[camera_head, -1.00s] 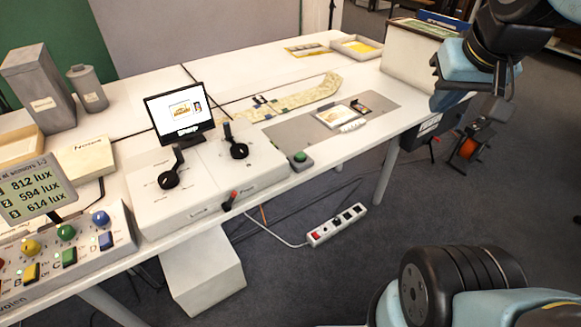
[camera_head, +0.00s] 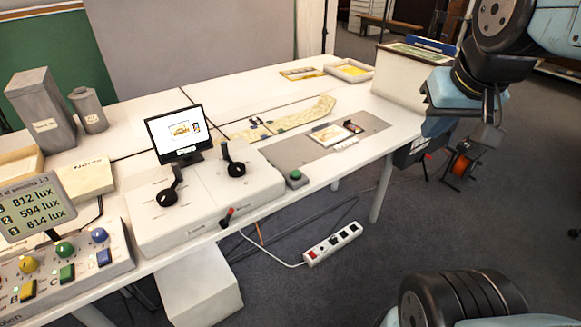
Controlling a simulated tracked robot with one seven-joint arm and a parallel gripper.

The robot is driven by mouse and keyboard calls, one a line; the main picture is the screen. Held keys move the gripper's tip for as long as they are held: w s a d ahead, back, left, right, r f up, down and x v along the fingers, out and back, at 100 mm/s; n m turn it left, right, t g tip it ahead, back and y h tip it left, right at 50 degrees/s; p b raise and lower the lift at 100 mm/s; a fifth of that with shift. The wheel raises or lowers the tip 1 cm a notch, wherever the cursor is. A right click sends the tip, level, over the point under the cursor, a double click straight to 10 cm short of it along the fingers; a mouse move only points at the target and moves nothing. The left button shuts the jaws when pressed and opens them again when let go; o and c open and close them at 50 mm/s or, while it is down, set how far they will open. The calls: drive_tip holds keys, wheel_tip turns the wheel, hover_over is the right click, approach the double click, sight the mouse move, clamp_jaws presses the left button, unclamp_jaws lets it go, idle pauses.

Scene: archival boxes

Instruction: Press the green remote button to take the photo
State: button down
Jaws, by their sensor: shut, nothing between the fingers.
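The green remote button (camera_head: 295,174) is a round cap on a small grey box at the front edge of the white table, just right of the white control unit. Nothing touches it. My gripper (camera_head: 487,138) hangs at the end of my arm on the right side of the picture. It is small and partly dark here, appears shut and empty, and is well to the right of the button. The grey mat (camera_head: 368,127) behind the button carries a framed picture (camera_head: 328,135) and a small dark item.
The white unit has black levers (camera_head: 170,192) and a red-tipped handle (camera_head: 227,217). A monitor (camera_head: 177,133) stands behind it. A console with coloured knobs (camera_head: 65,250) is at left. A power strip (camera_head: 333,245) lies on the floor. A large box (camera_head: 410,82) stands at the table's right end.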

drive_tip(key=shift+w+a, duration=0.1)
drive_tip(key=w+f+n+t+h, duration=0.1)
drive_tip(key=w+f+n, duration=0.15)
drive_tip(key=w, duration=0.45)
drive_tip(key=w+f+n+h, duration=0.1)
drive_tip(key=w+n, duration=0.2)
drive_tip(key=w, duration=0.5)
drive_tip(key=n+y, duration=0.8)
drive_tip(key=n, duration=0.5)
hover_over(298, 174)
wheel_tip(298, 174, down, 22)
drive_tip(key=shift+a+f+y, duration=0.15)
drive_tip(key=shift+y, duration=0.15)
drive_tip(key=shift+f, duration=4.4)
